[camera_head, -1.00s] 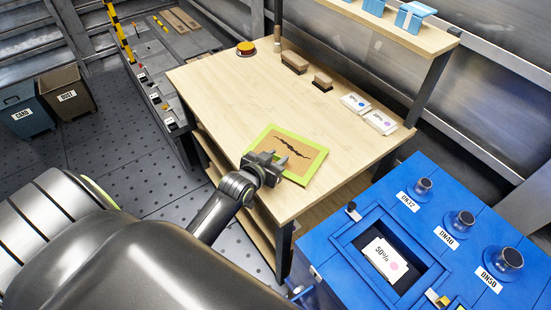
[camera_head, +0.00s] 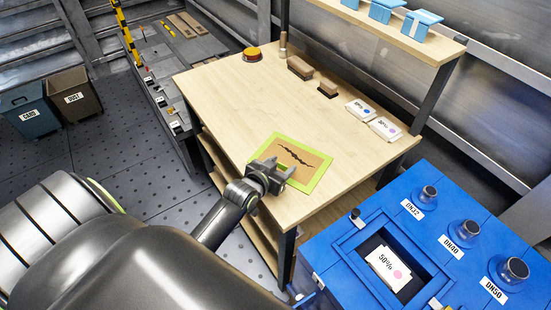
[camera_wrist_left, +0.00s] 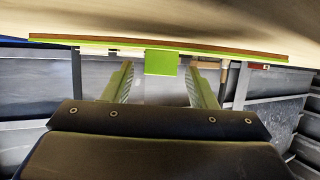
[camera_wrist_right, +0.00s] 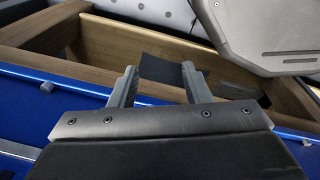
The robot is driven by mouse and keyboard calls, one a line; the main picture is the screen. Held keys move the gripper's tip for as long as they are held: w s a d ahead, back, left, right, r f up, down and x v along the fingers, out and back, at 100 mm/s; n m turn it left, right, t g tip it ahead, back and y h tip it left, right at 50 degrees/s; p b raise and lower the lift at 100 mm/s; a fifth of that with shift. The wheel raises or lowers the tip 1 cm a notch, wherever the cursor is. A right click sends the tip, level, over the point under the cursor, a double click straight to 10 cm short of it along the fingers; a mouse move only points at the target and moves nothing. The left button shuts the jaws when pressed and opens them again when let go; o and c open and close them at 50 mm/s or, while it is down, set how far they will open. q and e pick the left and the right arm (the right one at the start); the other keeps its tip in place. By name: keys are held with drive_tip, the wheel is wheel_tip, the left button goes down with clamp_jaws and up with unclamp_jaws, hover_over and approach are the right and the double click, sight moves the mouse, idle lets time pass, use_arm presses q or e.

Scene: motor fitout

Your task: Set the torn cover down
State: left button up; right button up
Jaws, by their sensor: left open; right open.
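The torn cover (camera_head: 313,162) is a brown panel with a bright green border and a jagged dark tear across it. It appears to lie flat on the wooden workbench (camera_head: 232,105), near its front edge. My left gripper (camera_head: 282,169) is open at the cover's near side and hides part of the border. In the left wrist view the cover (camera_wrist_left: 220,52) shows edge-on above the open fingers, with a green tab (camera_wrist_left: 161,62) between them. My right gripper (camera_wrist_right: 159,72) shows only in the right wrist view, open with nothing held, over wooden boards.
An orange beacon (camera_head: 252,54), brown blocks (camera_head: 300,67) and white labelled packs (camera_head: 384,128) stand along the bench's back. A blue cabinet (camera_head: 440,205) with a recess holding a 50% pack (camera_head: 388,268) is at the right. The bench's middle is clear.

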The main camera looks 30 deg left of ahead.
use_arm(q)
drive_tip(key=shift+s+r, duration=0.15)
drive_tip(key=shift+s, duration=0.1)
drive_tip(key=v, duration=1.1)
drive_tip(key=shift+s+r+b, duration=0.2)
drive_tip(key=shift+b, duration=0.25)
